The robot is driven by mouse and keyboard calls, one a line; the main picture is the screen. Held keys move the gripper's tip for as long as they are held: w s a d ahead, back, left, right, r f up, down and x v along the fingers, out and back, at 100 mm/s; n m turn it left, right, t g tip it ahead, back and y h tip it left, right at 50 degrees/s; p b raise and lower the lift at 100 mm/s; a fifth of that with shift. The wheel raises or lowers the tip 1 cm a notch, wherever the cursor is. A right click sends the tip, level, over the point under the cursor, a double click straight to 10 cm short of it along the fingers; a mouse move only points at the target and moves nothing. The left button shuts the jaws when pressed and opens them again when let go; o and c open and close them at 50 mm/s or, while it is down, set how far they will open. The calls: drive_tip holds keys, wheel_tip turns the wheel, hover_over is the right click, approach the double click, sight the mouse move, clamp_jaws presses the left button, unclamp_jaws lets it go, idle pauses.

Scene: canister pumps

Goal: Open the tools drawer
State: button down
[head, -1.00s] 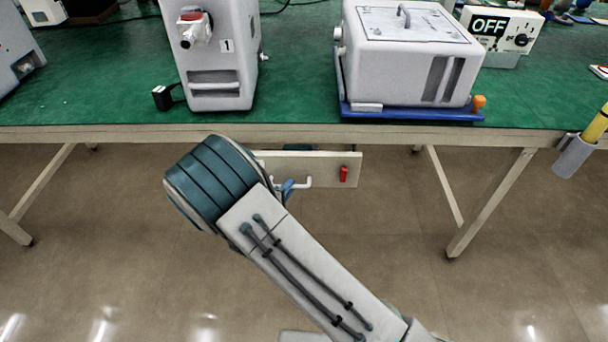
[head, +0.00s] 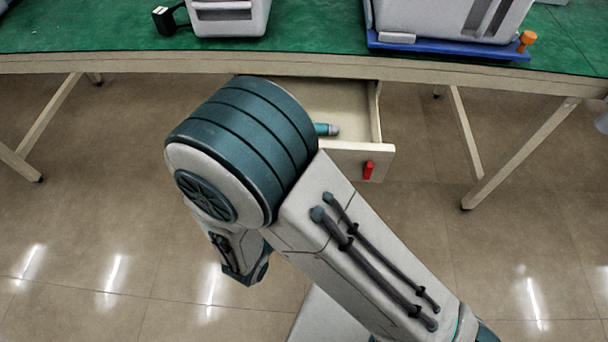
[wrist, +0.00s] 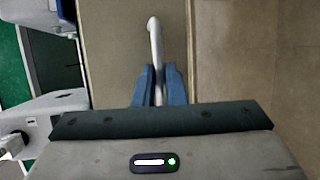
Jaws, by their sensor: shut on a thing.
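The drawer (head: 380,155) under the green-topped table is pulled out, and its pale inside shows in the head view. A small red fitting (head: 368,170) is on its front panel. In the wrist view, my gripper (wrist: 159,85) has its two blue fingers shut on the white bar handle (wrist: 153,35) of the drawer. The drawer front (wrist: 115,60) fills the area beside the fingers there. In the head view my arm hides the gripper, the handle and the left part of the drawer. A teal-and-grey object (head: 327,129) lies inside, partly hidden.
On the table (head: 90,40) stand a white unit (head: 228,20) at left and a larger white unit (head: 450,18) on a blue tray (head: 455,50) at right. Table legs (head: 478,165) stand either side. The floor (head: 90,230) between is clear.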

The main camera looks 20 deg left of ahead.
drive_tip(key=c, duration=1.5)
unclamp_jaws()
drive_tip(key=s, duration=0.4)
drive_tip(key=s+r+p, duration=0.1)
drive_tip(key=s, duration=0.4)
drive_tip(key=s+r, duration=0.1)
drive_tip(key=s, duration=0.3)
drive_tip(key=shift+s+a+r, duration=0.2)
drive_tip(key=shift+s+r, duration=0.05)
drive_tip(key=shift+s, duration=0.1)
